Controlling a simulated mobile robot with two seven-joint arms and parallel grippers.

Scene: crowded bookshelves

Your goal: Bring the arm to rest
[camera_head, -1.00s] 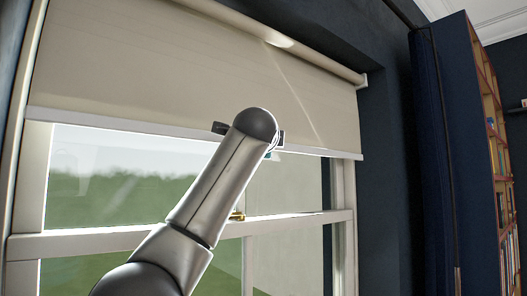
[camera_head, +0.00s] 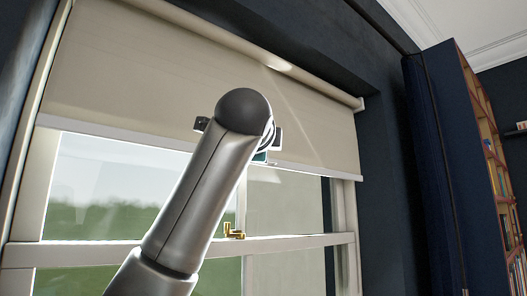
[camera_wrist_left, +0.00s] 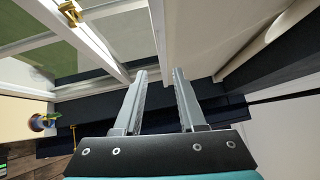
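My left arm (camera_head: 200,200) rises from the bottom of the head view in front of the window, its rounded dark wrist joint (camera_head: 243,110) at the top. The gripper is mostly hidden behind this joint; only dark bits and a teal part (camera_head: 261,156) show at its sides. In the left wrist view, the two grey fingers of my left gripper (camera_wrist_left: 159,74) stand apart with nothing between them. My right gripper is in neither view.
A window with a pale frame (camera_head: 120,247) and a beige roller blind (camera_head: 130,75) stands before me. A brass latch (camera_head: 233,231) sits on its crossbar. A tall bookshelf (camera_head: 500,185) is at the right. A small potted plant (camera_wrist_left: 40,122) shows in the wrist view.

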